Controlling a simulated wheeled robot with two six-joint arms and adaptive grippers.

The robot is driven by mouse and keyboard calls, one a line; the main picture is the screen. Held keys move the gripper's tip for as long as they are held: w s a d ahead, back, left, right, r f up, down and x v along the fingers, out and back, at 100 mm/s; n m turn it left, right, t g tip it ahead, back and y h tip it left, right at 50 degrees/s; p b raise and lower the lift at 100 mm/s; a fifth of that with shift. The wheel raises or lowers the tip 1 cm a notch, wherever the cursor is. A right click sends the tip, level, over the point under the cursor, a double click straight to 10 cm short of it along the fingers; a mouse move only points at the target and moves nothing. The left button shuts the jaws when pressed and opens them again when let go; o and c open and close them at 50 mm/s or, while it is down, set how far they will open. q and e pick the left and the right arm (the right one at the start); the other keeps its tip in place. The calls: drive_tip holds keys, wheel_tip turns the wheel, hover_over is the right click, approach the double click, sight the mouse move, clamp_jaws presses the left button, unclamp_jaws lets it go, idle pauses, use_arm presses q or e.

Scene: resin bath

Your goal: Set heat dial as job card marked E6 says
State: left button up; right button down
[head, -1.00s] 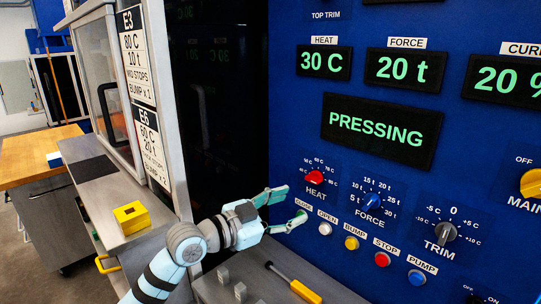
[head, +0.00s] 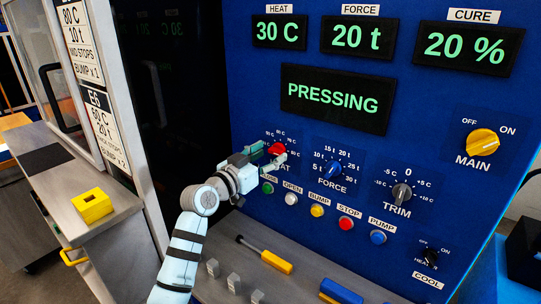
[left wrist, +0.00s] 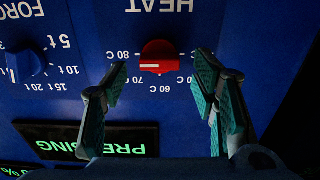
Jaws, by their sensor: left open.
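The red heat dial (head: 278,148) is on the blue panel, partly covered by my left gripper (head: 268,157) in the head view. In the left wrist view, upside down, the dial (left wrist: 158,54) shows whole with a white mark on its left end, on the 80 C side. My left gripper (left wrist: 162,75) is open, its green-padded fingers on either side of the dial, not closed on it. The job card marked E6 (head: 103,125) hangs on the grey post at left and appears to read 60 C, 20 t. The heat display (head: 280,31) reads 30 C. My right gripper is not seen.
The force dial (head: 334,170) and trim dial (head: 401,193) are to the right. Several push buttons run below, with the green one (head: 267,188) near my gripper. A yellow-handled tool (head: 275,261) lies on the ledge. A yellow block (head: 92,206) is at left.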

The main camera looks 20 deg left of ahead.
use_arm(q)
drive_tip(key=shift+w+d, duration=0.25)
drive_tip(key=shift+w, duration=0.4)
drive_tip(key=shift+c, duration=0.4)
drive_tip(key=c, duration=1.1)
